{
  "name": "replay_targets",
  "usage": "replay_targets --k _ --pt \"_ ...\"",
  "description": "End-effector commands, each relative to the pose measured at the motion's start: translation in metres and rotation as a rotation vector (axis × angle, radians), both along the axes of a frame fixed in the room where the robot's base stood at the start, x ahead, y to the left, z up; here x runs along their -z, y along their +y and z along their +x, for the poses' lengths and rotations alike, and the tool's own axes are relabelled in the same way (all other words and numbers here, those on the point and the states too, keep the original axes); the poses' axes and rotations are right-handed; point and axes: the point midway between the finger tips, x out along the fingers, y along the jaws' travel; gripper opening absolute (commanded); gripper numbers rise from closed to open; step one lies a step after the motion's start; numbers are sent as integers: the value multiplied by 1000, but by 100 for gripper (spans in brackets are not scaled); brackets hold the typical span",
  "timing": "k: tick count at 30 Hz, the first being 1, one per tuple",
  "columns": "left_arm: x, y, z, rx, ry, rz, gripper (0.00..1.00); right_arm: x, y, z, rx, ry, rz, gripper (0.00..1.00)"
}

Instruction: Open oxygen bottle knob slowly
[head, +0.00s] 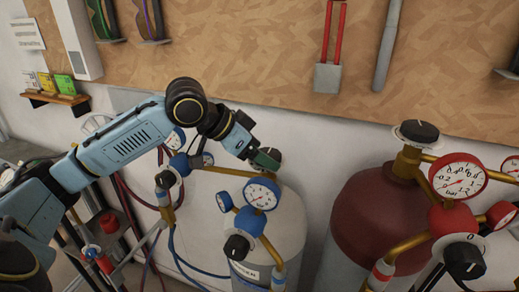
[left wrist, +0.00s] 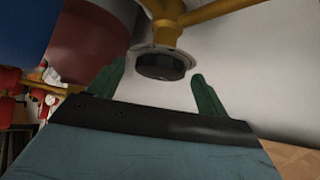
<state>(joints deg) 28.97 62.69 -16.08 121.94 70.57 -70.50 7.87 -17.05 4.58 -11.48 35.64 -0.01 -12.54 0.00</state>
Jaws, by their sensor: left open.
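The oxygen bottle (head: 294,222) is a pale grey cylinder with a label and blue-rimmed gauges (head: 262,194) in the head view. Its top knob is mostly hidden there by my left gripper (head: 264,159), which reaches it from the upper left. In the left wrist view the knob (left wrist: 160,66) is a black disc on a pale round plate under a brass valve (left wrist: 165,12). The green fingers of my left gripper (left wrist: 155,88) are open, one on each side of the knob, with gaps visible. Contact cannot be seen. My right gripper is not in view.
A dark red bottle (head: 374,222) with its own black knob (head: 418,131) and red gauges (head: 458,176) stands to the right. Brass pipes and a black regulator knob (head: 237,248) sit in front of the oxygen bottle. Hoses hang at left; the wall is close behind.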

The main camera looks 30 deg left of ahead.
Motion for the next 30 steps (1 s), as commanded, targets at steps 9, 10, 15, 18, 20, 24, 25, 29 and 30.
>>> replay_targets --k 9,10,15,18,20,24,25,29,30 --pt "1 0 1 0 0 0 72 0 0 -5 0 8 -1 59" --pt "1 0 1 0 0 0 68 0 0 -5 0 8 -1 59" --pt "1 0 1 0 0 0 46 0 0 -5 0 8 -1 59" --pt "1 0 1 0 0 0 33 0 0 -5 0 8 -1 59" --pt "1 0 1 0 1 1 33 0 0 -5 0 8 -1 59" --pt "0 -1 0 -13 2 0 33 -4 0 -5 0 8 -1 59" --pt "0 -1 0 -21 2 0 33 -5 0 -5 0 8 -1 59" --pt "-2 -3 -1 -69 3 1 33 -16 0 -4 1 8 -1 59" --pt "-2 -3 -1 -90 3 1 33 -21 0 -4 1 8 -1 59"
